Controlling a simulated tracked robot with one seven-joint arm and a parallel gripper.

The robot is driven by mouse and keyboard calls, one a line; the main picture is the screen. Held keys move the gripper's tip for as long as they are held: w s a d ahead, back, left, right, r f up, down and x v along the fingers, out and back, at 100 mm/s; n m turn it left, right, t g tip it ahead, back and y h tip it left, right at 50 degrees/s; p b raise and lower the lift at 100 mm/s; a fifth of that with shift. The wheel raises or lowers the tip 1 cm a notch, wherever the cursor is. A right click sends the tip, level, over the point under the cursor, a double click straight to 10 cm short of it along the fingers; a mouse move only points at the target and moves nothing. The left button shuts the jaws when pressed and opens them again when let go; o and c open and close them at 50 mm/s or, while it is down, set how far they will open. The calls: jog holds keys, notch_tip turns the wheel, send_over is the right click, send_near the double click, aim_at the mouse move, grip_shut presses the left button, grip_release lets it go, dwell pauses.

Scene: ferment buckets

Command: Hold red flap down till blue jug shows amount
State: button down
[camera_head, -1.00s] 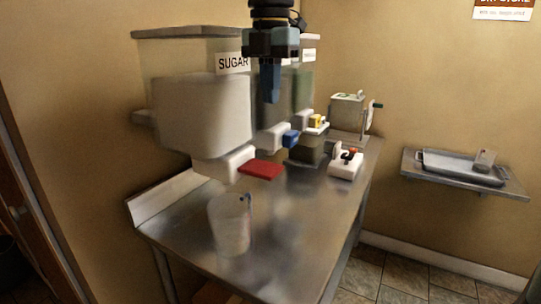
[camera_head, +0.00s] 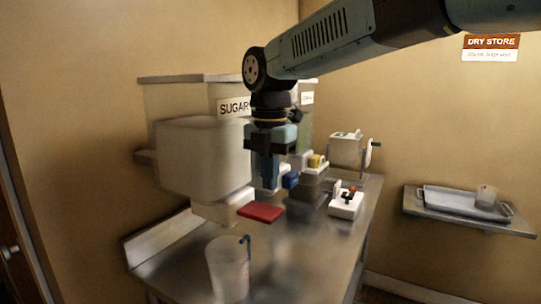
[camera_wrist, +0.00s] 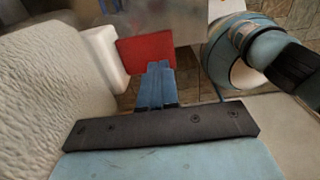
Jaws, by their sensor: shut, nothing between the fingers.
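A clear jug (camera_head: 228,268) with a blue handle stands on the steel table (camera_head: 290,262), in front of and below the flap. I see no contents in it clearly.
A blue flap (camera_head: 290,180) and a yellow flap (camera_head: 317,161) sit on buckets further back. A white device with a red knob (camera_head: 346,203) stands on the table at right.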

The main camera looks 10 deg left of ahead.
aim_at(270, 211)
jog(key=shift+f, duration=2.55)
